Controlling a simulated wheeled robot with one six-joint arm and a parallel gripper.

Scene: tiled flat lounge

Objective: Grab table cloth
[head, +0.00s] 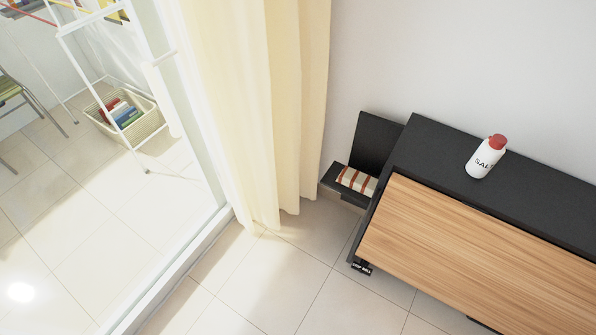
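A folded cloth with cream and reddish-brown stripes (357,181) lies on a small black side shelf (331,180), at the left end of the sideboard. It looks like the table cloth. Its right part is close to the cabinet's edge, and I cannot tell whether some of it is hidden there. My gripper is not in view.
A black sideboard (440,150) with a wooden front (480,250) fills the right. A white salt bottle (485,160) with a red cap stands on it. A cream curtain (250,100) hangs beside a glass door. A basket (140,122) stands beyond the glass. The tiled floor (290,275) in front is clear.

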